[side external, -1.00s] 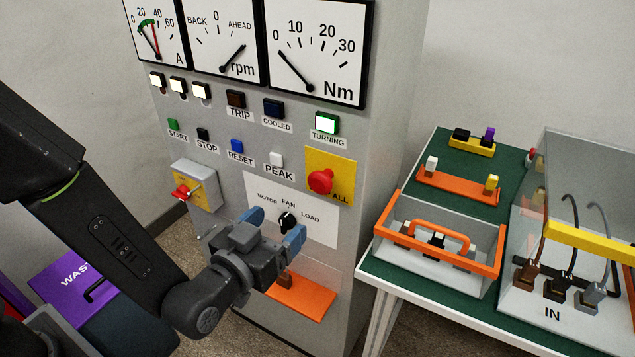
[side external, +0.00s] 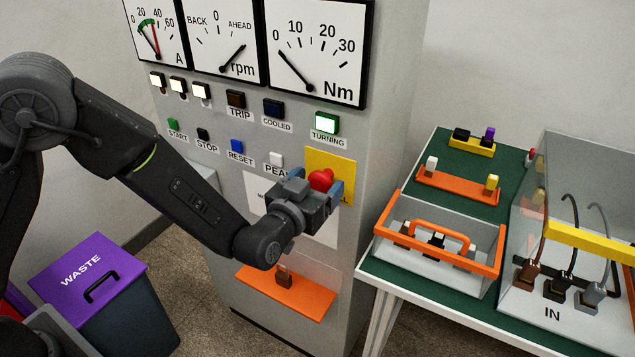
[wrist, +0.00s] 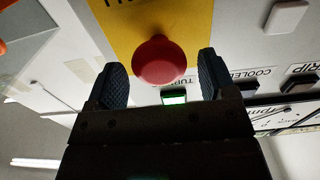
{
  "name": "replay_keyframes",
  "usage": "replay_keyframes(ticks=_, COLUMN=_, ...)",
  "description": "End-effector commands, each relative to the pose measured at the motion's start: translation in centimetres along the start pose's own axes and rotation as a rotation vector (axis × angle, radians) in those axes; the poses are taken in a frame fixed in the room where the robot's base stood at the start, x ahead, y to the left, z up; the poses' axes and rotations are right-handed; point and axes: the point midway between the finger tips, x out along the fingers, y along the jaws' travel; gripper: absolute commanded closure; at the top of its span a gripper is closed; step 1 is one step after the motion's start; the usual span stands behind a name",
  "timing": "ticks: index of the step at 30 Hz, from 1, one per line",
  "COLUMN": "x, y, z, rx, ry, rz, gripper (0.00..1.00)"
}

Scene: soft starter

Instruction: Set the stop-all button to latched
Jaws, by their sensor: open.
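The stop-all button is a red mushroom head (side external: 320,179) on a yellow plate (side external: 345,165) on the grey cabinet front. My gripper (side external: 312,188) is in front of it, with the jaws open and one blue finger on each side of the red head as seen from the side. In the wrist view the red head (wrist: 158,60) appears between and just beyond the two open fingertips (wrist: 160,78), with a gap on both sides. I cannot tell whether the gripper touches the button. Part of the yellow plate and its lettering is hidden by the gripper.
A green-lit TURNING lamp (side external: 327,123) is above the button, and the PEAK button (side external: 276,159) is to its left. An orange shelf (side external: 285,293) juts out below. A table with a clear orange-framed box (side external: 440,245) stands to the right. A waste bin (side external: 95,290) is at lower left.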

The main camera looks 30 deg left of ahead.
Motion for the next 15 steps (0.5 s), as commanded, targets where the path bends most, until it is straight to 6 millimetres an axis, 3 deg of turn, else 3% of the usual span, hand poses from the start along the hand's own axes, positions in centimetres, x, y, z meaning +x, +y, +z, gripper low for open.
replay_keyframes(ticks=11, x=0.53, y=-0.03, z=0.0, rx=0.001, ry=0.0, rz=0.0, gripper=0.24)
replay_keyframes(ticks=15, x=0.51, y=-0.02, z=-0.01, rx=0.001, ry=0.0, rz=0.0, gripper=0.37)
